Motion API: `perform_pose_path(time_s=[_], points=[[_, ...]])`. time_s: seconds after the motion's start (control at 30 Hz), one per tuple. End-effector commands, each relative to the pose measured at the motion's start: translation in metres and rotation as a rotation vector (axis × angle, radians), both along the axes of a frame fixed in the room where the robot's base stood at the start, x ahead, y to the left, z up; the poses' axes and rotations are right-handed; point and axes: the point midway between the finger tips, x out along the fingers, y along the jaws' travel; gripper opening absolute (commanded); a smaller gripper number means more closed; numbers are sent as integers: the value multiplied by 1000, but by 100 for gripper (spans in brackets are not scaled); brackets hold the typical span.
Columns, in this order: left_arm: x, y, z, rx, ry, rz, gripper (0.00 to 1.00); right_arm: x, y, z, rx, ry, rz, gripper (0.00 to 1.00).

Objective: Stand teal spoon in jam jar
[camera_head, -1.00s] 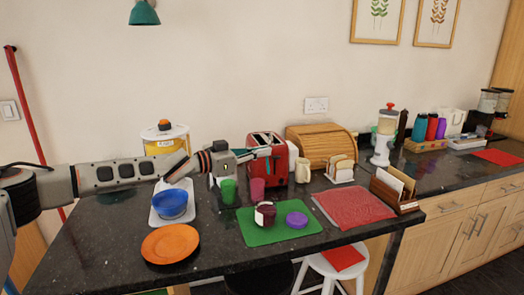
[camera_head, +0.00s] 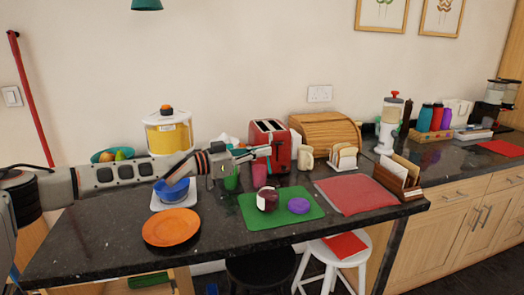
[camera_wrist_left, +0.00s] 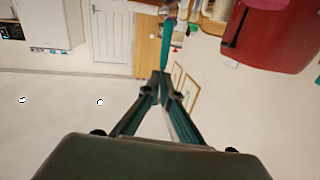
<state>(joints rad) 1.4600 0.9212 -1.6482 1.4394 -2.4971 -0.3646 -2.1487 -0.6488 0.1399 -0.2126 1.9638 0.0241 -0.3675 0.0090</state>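My left gripper (camera_head: 262,152) reaches in from the left, above the counter and in front of the red toaster. In the left wrist view its fingers (camera_wrist_left: 163,84) close together on the teal spoon (camera_wrist_left: 167,40), which extends out beyond the fingertips. The spoon is too small to make out clearly in the head view. The jam jar (camera_head: 267,200), dark red with a pale label, stands on the green mat (camera_head: 255,219), lower in the picture than the gripper and apart from it. My right gripper is not in view.
A purple lid (camera_head: 298,205) lies right of the jar. A green cup (camera_head: 231,181) and a pink cup (camera_head: 259,175) stand behind it. The red toaster (camera_head: 270,143) is close behind the gripper. A blue bowl (camera_head: 172,190) and orange plate (camera_head: 171,228) are at left.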

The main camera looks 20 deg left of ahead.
Motion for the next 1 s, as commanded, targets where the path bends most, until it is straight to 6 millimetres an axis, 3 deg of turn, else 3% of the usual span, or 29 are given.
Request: perform_pose_path(time_s=[0.3, 1.0], points=[[0, 0, -26, 0, 1, 0, 0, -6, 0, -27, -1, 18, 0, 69], [0, 0, -75, 1, 2, 0, 0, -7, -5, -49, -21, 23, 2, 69]])
